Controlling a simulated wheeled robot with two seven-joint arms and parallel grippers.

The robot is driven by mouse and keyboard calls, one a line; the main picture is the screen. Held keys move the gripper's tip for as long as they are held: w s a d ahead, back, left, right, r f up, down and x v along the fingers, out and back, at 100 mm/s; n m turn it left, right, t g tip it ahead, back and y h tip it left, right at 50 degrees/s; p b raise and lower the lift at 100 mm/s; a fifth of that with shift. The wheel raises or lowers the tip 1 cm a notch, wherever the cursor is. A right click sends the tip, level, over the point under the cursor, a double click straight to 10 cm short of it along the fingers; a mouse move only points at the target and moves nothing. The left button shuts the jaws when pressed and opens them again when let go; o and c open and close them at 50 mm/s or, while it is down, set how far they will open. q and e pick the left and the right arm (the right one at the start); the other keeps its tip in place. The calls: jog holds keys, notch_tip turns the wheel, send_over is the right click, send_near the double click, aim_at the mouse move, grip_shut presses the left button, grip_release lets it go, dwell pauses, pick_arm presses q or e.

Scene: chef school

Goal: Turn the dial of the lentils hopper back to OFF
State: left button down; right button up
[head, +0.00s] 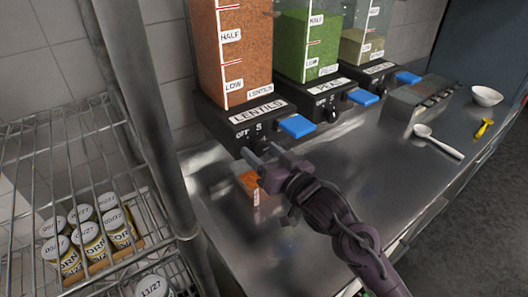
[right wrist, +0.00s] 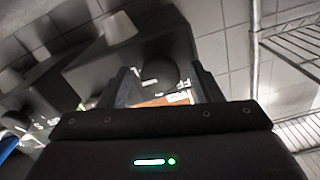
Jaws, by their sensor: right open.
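The lentils hopper (head: 243,60) is a clear bin of orange-brown lentils on a black base labelled LENTILS. Its dial is mostly hidden behind my gripper in the head view; OFF is printed up and left of it. In the right wrist view the dial (right wrist: 159,72) is a dark round knob between my fingers. My right gripper (head: 262,154) is open at the front of the base, its fingers on either side of the dial. I cannot tell whether they touch it or where the dial points. My left gripper is not in view.
A blue lever (head: 297,126) juts out right of the dial. A small container of lentils (head: 249,184) stands on the steel counter (head: 345,165) below. Two more hoppers stand to the right. A wire rack (head: 70,150) with cans (head: 93,238) stands at left, beside a metal post.

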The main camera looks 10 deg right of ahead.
jog(key=c, duration=0.8)
jog(key=shift+c, duration=1)
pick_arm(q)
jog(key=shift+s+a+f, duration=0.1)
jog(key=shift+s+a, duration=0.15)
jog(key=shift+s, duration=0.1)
pick_arm(e)
jog(key=shift+f, duration=0.1)
